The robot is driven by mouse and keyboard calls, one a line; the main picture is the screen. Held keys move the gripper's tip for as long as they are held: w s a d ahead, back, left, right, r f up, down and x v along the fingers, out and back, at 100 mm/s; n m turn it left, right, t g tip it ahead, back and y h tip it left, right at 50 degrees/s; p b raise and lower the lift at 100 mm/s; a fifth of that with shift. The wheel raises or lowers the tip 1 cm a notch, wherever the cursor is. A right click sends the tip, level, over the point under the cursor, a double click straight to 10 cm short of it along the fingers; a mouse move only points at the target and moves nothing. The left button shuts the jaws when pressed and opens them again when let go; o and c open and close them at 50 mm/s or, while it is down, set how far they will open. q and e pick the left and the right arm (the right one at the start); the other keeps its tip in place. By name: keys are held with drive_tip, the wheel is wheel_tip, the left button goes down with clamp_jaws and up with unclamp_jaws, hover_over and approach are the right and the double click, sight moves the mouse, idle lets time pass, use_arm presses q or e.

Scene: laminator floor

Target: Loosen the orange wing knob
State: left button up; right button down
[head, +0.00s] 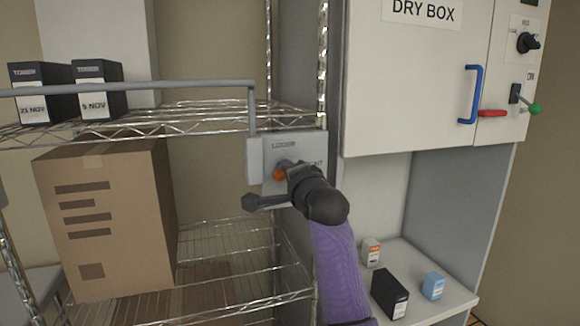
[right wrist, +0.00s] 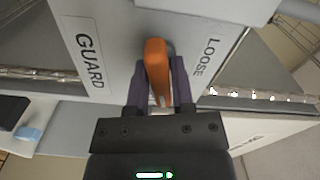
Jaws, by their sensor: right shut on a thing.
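The orange wing knob (right wrist: 156,68) sits on a grey plate (right wrist: 110,22) with the labels GUARD and LOOSE. In the head view only a small part of the knob (head: 280,174) shows, beside my right gripper (head: 286,172). In the right wrist view the two dark fingers of my right gripper (right wrist: 158,85) are on either side of the knob, shut on it. The knob's wing points roughly along the fingers in that view. The plate (head: 258,150) is on the shelf's right post in the head view. My left gripper is not in view.
A wire shelf (head: 200,112) holds black boxes (head: 98,88) and a cardboard box (head: 105,220). The dry box (head: 415,80) is at right, with small boxes (head: 390,293) below it.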

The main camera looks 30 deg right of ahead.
drive_tip(key=n+p, duration=0.1)
drive_tip(key=n, duration=0.1)
drive_tip(key=n+p, duration=0.1)
drive_tip(key=shift+r+n, duration=0.2)
drive_tip(key=shift+n, duration=0.2)
drive_tip(key=n+p, duration=0.2)
drive_tip(key=n, duration=0.1)
drive_tip(key=shift+n, duration=0.3)
drive_tip(key=n+p, duration=0.2)
drive_tip(key=n, duration=0.2)
drive_tip(key=shift+n+p, duration=0.85)
drive_tip(key=shift+n, duration=0.75)
drive_tip(key=c, duration=0.8)
unclamp_jaws()
drive_tip(key=shift+o, duration=1.2)
drive_tip(key=shift+w+f, duration=0.2)
